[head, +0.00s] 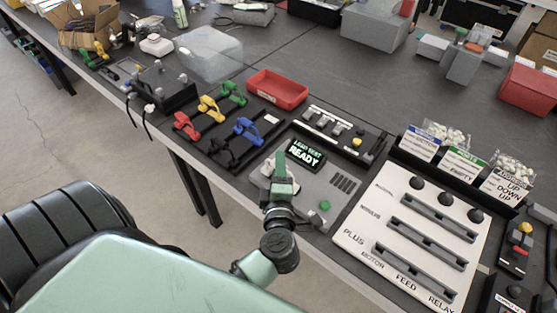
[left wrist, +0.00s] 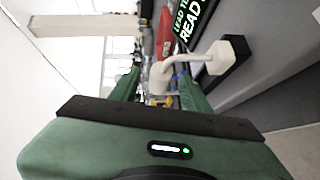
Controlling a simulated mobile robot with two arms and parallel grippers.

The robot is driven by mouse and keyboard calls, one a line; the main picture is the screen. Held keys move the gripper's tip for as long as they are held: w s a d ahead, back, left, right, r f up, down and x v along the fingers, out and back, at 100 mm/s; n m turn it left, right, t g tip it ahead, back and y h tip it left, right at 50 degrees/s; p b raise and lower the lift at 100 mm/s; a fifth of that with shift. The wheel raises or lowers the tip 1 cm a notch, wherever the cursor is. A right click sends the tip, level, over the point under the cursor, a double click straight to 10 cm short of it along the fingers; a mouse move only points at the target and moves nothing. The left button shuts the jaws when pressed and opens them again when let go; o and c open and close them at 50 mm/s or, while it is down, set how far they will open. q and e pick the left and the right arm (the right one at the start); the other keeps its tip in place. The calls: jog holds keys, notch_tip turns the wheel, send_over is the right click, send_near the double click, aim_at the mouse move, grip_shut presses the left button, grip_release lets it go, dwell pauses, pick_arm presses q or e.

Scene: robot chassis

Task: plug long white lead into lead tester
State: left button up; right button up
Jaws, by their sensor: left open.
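The lead tester (head: 325,185) is a grey box near the table's front edge. Its screen (head: 306,153) reads "LEAD TEST READY", and a green button (head: 325,205) is on its top. The white lead (head: 267,167) is partly hidden by my left gripper at the tester's left end. In the left wrist view, a white block-shaped end (left wrist: 222,55) sits at a black fitting (left wrist: 229,68) on the tester, and a white curved cable runs to another white end (left wrist: 160,76). My left gripper (head: 280,172) is open, its green fingers around or beside that end. My right gripper is not in view.
A rack with coloured leads (head: 212,108) and a red tray (head: 278,88) lie left of and behind the tester. A white slotted panel (head: 415,235) stands close on its right, with bins of white parts (head: 447,137) behind. Open floor lies in front of the table.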

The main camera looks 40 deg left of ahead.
pick_arm(q)
jog(key=b+v, duration=0.1)
jog(key=v, duration=0.6)
jog(key=shift+s+d, duration=0.2)
jog(key=shift+s, duration=0.15)
jog(key=shift+r, duration=0.1)
